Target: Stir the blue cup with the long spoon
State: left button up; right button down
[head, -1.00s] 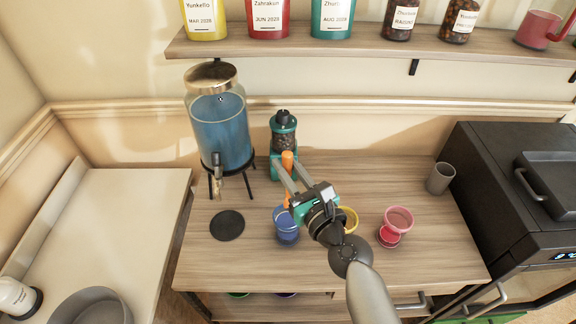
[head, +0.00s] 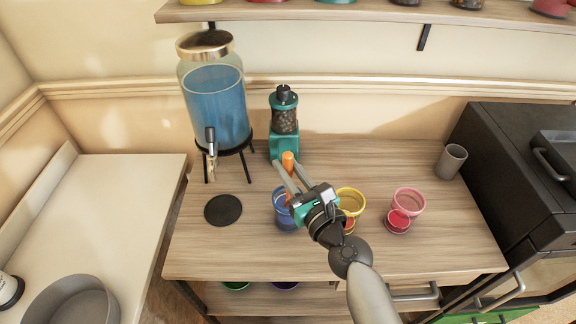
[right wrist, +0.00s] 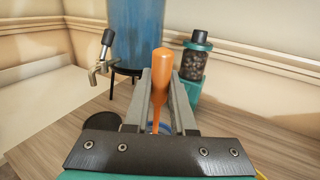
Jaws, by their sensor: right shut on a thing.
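The blue cup (head: 284,217) stands on the wooden counter, partly covered by my right gripper in the head view. My right gripper (head: 287,174) is over the cup and shut on the orange handle of the long spoon (head: 288,160). In the right wrist view, the spoon (right wrist: 162,75) stands roughly upright between the two grey fingers (right wrist: 160,95). The spoon's lower end reaches down at the cup and is hidden, so I cannot tell how deep it is. My left gripper is in neither view.
A yellow cup (head: 350,200) and a pink cup (head: 409,200) stand right of the blue cup. A green grinder (head: 285,140) stands close behind. A blue drink dispenser (head: 216,105) and black round mat (head: 223,210) are at left. A grey cup (head: 450,162) stands far right.

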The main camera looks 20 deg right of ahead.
jog(key=shift+f+b, duration=2.1)
jog(key=shift+f, duration=0.4)
jog(key=shift+a, duration=0.15)
